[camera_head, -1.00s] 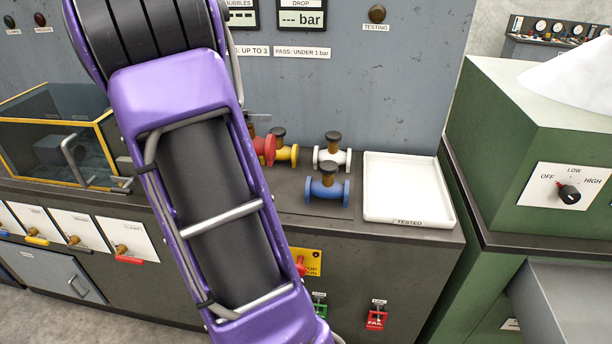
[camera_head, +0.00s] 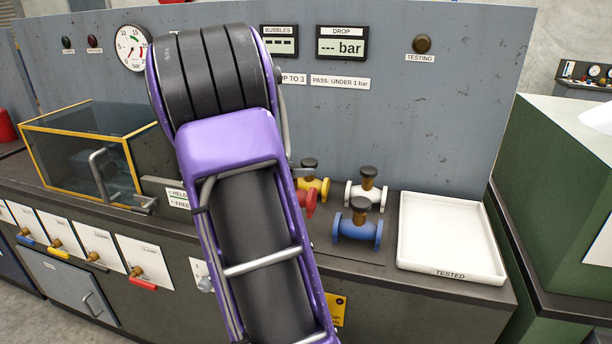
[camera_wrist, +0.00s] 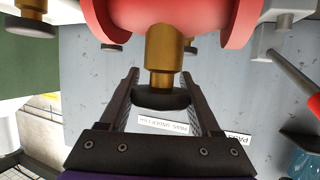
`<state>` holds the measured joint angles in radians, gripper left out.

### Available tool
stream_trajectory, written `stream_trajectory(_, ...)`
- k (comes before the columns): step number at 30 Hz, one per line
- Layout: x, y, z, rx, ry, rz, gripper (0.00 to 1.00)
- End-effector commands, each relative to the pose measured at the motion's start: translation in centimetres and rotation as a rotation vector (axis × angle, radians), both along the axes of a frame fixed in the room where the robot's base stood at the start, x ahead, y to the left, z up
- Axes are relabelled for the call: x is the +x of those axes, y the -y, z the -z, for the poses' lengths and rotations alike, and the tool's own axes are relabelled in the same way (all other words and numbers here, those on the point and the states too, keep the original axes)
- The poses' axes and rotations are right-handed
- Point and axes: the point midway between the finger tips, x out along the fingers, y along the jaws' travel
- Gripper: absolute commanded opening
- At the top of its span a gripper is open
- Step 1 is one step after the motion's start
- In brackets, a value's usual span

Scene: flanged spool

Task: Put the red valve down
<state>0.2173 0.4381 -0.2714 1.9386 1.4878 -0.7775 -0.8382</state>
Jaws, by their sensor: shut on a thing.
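The red valve (camera_wrist: 160,15) fills the top of the wrist view, with its brass stem (camera_wrist: 162,55) and black knob (camera_wrist: 160,98). My gripper (camera_wrist: 160,90) is shut on this knob, one finger on each side. In the head view my purple arm hides my gripper and most of the red valve (camera_head: 309,203); only part of its red body shows at the arm's right edge. It appears just in front of the yellow valve (camera_head: 319,187). Whether the red valve touches the bench cannot be told.
A blue valve (camera_head: 358,229) and a white valve (camera_head: 382,195) stand upright close on the right. The white TESTED tray (camera_head: 452,270) is empty at the bench's right end. A glass tank with a yellow frame (camera_head: 75,122) stands at left. The grey panel (camera_head: 430,120) rises behind.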

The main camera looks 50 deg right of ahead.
Motion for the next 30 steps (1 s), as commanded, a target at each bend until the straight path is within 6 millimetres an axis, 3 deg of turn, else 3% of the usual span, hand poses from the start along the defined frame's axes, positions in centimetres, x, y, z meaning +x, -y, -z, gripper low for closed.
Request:
stream_trajectory(5, 0.0, 0.1, 1.1, -0.005, 0.004, 0.001, 0.00)
stream_trajectory(15, 0.0, 0.1, 5.5, -0.006, 0.002, 0.000, 0.00)
stream_trajectory(30, 0.1, 0.1, 6.1, -0.005, 0.004, 0.001, 0.00)
